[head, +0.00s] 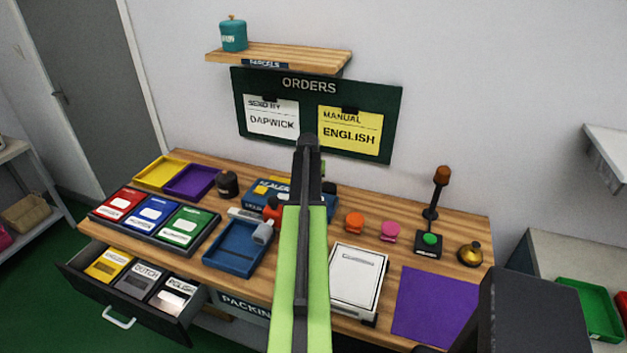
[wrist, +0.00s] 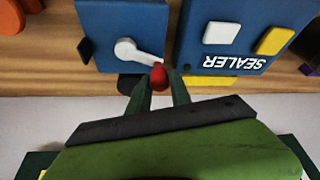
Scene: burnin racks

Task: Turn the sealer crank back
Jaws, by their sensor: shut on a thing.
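The blue sealer (wrist: 222,40) shows in the wrist view, its lettering upside down, with a white and a yellow pad on top. Its crank (wrist: 138,52) is a pale grey lever on a blue face, slanting from a round hub to a red knob (wrist: 158,77). My gripper (wrist: 159,88) is shut on the red knob, one dark finger on each side. In the head view the sealer (head: 262,196) stands at the back of the bench. My green and black arm covers its right part, the crank and the gripper there.
A blue tray (head: 216,262) and an orange-and-grey hand tool (head: 265,231) lie in front of the sealer. A dark round object (head: 228,183) stands left of it. Orange (head: 355,221) and pink (head: 390,231) pieces lie right of my arm. A drawer (head: 95,291) stands open at front left.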

